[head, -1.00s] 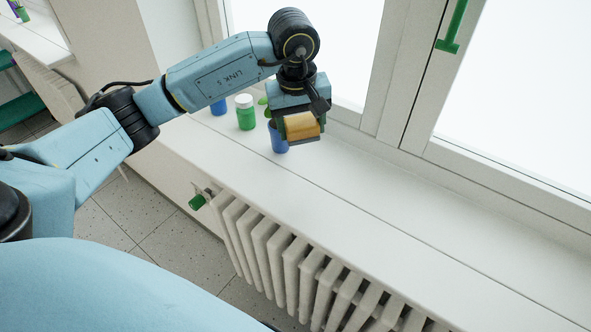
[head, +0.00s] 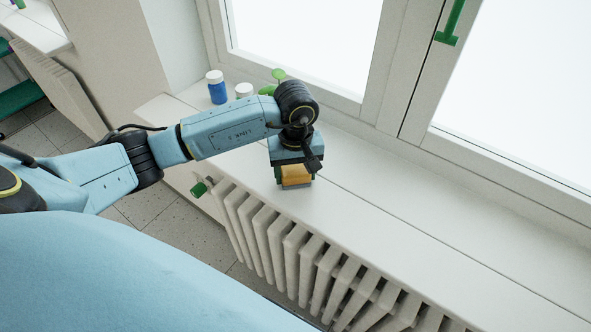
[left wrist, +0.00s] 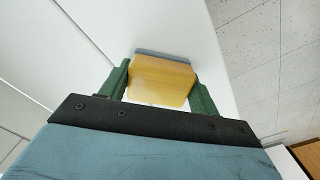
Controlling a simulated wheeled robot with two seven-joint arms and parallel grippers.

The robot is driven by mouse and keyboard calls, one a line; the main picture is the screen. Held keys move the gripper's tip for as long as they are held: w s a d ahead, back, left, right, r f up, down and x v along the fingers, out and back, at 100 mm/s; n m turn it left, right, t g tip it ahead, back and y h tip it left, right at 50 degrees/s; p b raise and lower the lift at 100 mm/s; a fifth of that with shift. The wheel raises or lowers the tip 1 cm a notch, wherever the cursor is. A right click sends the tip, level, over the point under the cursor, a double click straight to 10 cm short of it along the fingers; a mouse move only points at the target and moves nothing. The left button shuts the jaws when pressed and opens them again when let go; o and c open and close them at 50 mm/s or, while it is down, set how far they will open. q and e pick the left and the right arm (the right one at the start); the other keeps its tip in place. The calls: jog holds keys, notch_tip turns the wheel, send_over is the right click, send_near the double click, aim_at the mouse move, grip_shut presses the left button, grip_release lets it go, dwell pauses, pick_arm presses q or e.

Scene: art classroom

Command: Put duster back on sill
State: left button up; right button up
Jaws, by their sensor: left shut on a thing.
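The duster (head: 296,175) has a yellow-tan wooden body and a grey felt edge. My left gripper (head: 294,177) is shut on it, low over the front part of the white window sill (head: 400,231). In the left wrist view the duster (left wrist: 162,80) sits between the two green fingers (left wrist: 160,88), its grey side facing away. Whether its underside touches the sill I cannot tell. My right gripper is not in view.
A blue jar (head: 217,88) with a white lid and a partly hidden white-lidded jar (head: 244,90) stand at the sill's left end, with a green item (head: 278,75) beside them. A radiator (head: 290,250) is below. The sill's right part is clear.

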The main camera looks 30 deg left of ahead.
aim_at(296, 170)
pick_arm(q)
jog(key=o, duration=0.4)
jog(key=shift+f, duration=0.15)
jog(key=o, duration=0.5)
notch_tip(296, 170, up, 12)
jog(key=shift+r+b, duration=0.2)
jog(key=shift+b, duration=0.45)
